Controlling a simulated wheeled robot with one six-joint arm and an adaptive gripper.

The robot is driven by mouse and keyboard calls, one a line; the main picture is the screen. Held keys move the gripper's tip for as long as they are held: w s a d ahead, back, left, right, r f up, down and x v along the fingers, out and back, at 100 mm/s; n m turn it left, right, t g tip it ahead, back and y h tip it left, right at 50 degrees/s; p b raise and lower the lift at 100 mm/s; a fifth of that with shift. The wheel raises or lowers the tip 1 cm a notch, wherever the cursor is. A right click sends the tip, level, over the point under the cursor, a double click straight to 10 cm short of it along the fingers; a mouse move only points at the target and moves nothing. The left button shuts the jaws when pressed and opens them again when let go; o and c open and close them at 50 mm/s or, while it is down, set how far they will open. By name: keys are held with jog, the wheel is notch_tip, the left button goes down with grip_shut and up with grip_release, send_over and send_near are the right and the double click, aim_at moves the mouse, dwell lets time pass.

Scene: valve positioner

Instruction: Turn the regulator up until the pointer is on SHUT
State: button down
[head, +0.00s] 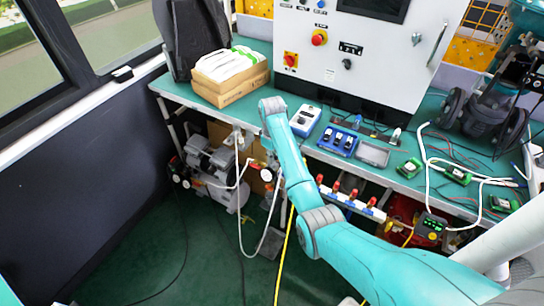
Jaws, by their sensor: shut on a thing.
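My teal arm reaches up and left to the front edge of the bench. Its grey wrist joint (272,106) is at the bench edge. My gripper is hidden behind the wrist and forearm, so its fingers do not show. A small silver metal fitting (239,138) with a white hose hangs at the bench front, just left of the wrist. A small round gauge (266,175) with a brass fitting sits below it, close to the left side of my forearm. I cannot make out the regulator knob, the pointer or the SHUT mark at this size.
A compressor (216,170) stands under the bench. The teal bench (180,92) carries cardboard boxes (231,76), a control cabinet (365,52), a blue tray (337,141) and cabled meters (409,168). A red-handled manifold (350,201) hangs below. Hoses cross the green floor, partly clear at left.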

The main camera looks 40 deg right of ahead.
jog(key=m, duration=0.5)
jog(key=shift+m, duration=0.4)
jog(key=m, duration=0.5)
dwell(0.4)
jog(key=c, duration=1.2)
grip_release()
jog(key=shift+c, duration=0.2)
jog(key=shift+r, duration=3.75)
jog(key=shift+s, duration=0.1)
